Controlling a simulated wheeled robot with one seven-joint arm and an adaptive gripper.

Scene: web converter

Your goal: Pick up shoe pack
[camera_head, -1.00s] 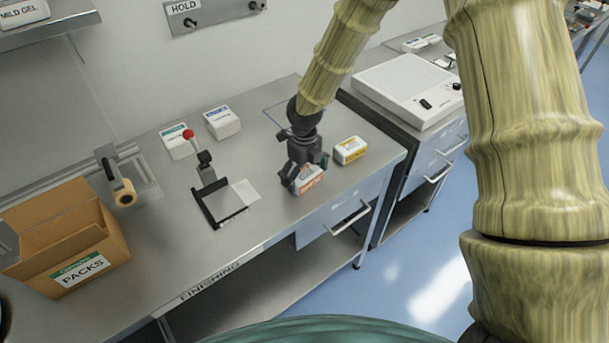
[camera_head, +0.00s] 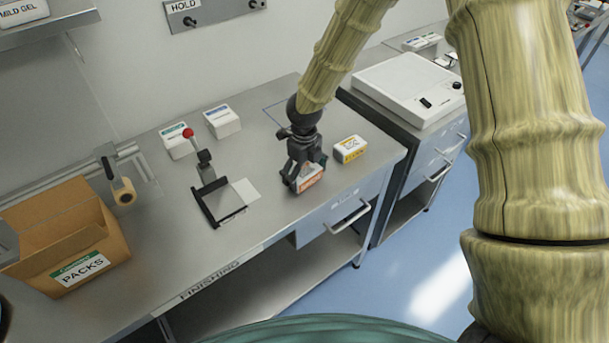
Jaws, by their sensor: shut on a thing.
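A small white pack with an orange-red label (camera_head: 309,181) stands at the front of the steel bench, right of centre. My gripper (camera_head: 303,172) points down over it and is shut on it, with fingers on both sides. The fingers hide much of the pack. Whether its base touches the bench, I cannot tell. A similar white pack with a yellow label (camera_head: 350,149) lies just to the right, apart from my gripper. The print on both labels is too small to read.
An open cardboard box marked PACKS (camera_head: 75,245) and a tape dispenser (camera_head: 122,190) are at left. A white flat device (camera_head: 407,90) is at right.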

